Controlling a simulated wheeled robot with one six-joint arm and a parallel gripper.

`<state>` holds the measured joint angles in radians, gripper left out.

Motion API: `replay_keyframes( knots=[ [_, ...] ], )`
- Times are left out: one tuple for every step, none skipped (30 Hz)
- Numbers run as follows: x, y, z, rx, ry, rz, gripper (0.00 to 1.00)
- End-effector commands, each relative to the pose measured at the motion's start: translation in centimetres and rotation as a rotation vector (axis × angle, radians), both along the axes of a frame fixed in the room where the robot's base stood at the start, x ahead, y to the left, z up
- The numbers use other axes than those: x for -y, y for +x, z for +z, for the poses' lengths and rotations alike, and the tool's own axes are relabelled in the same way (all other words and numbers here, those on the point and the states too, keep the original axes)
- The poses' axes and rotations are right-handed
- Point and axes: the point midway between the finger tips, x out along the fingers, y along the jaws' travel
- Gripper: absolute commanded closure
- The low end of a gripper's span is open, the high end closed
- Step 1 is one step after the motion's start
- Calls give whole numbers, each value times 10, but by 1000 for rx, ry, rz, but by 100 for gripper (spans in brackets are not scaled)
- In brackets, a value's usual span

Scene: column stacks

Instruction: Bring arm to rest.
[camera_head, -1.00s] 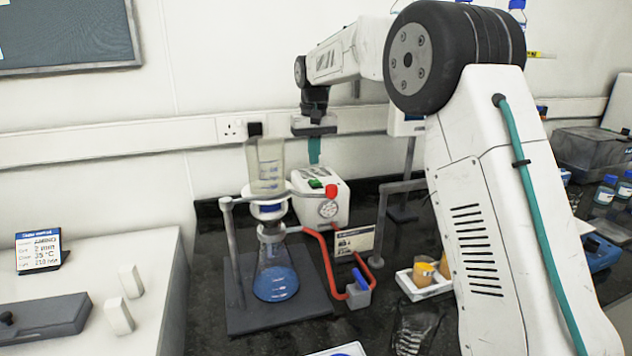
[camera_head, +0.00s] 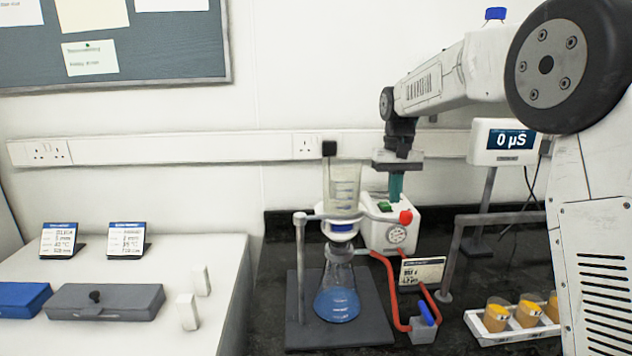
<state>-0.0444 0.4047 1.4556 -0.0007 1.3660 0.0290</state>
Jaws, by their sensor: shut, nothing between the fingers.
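My gripper (camera_head: 397,185) hangs at the end of my arm, pointing down, with its teal fingers together and nothing between them. It is in the air just above and in front of the white pump box (camera_head: 392,236) with the green switch and red knob. The clear filter funnel (camera_head: 345,187) on its flask stands to the left of my gripper, apart from it in the picture. My arm reaches in from the right side of the view.
The flask (camera_head: 337,292) with blue liquid stands on a grey stand base (camera_head: 368,308). A red tube (camera_head: 385,283) runs beside it. A white bench (camera_head: 110,318) is at left.

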Motion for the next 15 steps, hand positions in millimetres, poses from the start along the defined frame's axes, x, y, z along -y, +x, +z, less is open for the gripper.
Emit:
replay_keyframes(
  knots=[
    [2, -24, 4, -6, 0, 1, 100],
    [3, -37, 5, -9, 0, 2, 100],
    [4, -55, 7, -12, 0, 3, 100],
    [6, -69, 9, -14, 0, 3, 100],
    [7, -83, 11, -15, 0, 3, 100],
    [9, -103, 13, -14, 0, 3, 100],
    [10, -119, 14, -13, 0, 3, 100],
    [11, -134, 15, -12, 0, 3, 100],
    [13, -155, 16, -10, 0, 3, 100],
    [14, -170, 17, -9, 0, 2, 100],
    [15, -185, 17, -7, 0, 2, 100],
    [16, -203, 16, -3, 0, 2, 100],
    [17, -217, 16, 0, 0, 1, 100],
    [18, -230, 15, 3, 0, 1, 100],
    [19, -248, 13, 7, 0, 1, 100]
  ],
)
